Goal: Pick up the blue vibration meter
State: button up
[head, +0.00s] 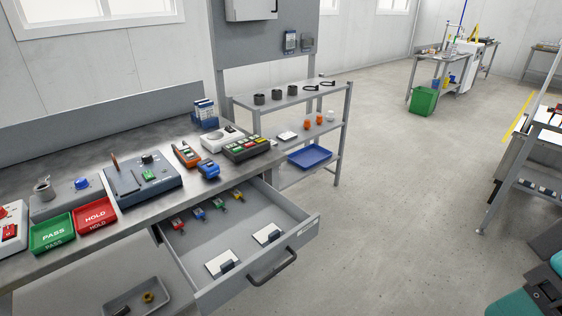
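A small blue handheld device (208,170), which looks like the blue vibration meter, lies on the grey workbench (75,165) near its front edge, above the open drawer. An orange handheld device (186,154) lies just left of it. A dark box with coloured buttons (246,147) stands to its right, and a white device (222,138) is behind it. Its label is too small to read. My gripper is not in view; only a teal and dark part, likely of my arm, shows at the lower right corner.
The open drawer (300,228) juts out below the device, holding several coloured tagged items and two white cards. Green PASS (52,233) and red HOLD (96,215) trays stand left on the bench. A shelf rack (343,130) stands beyond. The floor (400,210) right of the drawer is clear.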

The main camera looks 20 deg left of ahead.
aim_at(209, 170)
jog(key=z, duration=0.2)
jog(key=i, duration=3.1)
jog(key=u, duration=3.65)
jog(key=i, duration=0.55)
jog(key=u, duration=0.1)
